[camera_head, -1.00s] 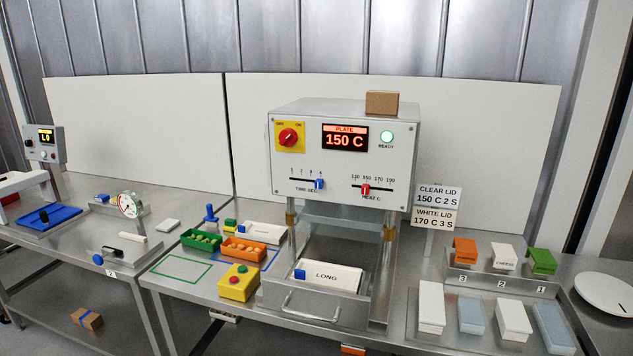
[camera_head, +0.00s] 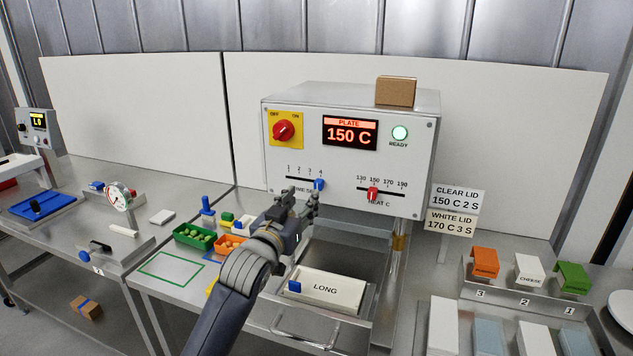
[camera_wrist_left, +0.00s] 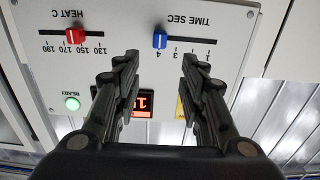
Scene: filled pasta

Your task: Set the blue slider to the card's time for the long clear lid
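The blue slider (camera_head: 319,184) of the TIME SEC scale on the sealing machine's front panel (camera_head: 350,180) stands at the 4 mark. It also shows in the wrist view (camera_wrist_left: 160,41) just beyond my fingertips. The card (camera_head: 458,197) reads CLEAR LID 150 C 2 S. My left gripper (camera_head: 302,200) is in front of the panel, just below the slider in the head view. In the wrist view its fingers (camera_wrist_left: 161,60) are apart, one on each side of the slider, with nothing visibly held. My right gripper is out of view.
The red HEAT slider (camera_head: 373,193) stands near 150 and the display (camera_head: 350,132) reads PLATE 150 C. The red knob (camera_head: 283,131) sits on a yellow plate. A tray marked LONG (camera_head: 328,288) lies below. The white lid card (camera_head: 451,223) hangs below the clear one.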

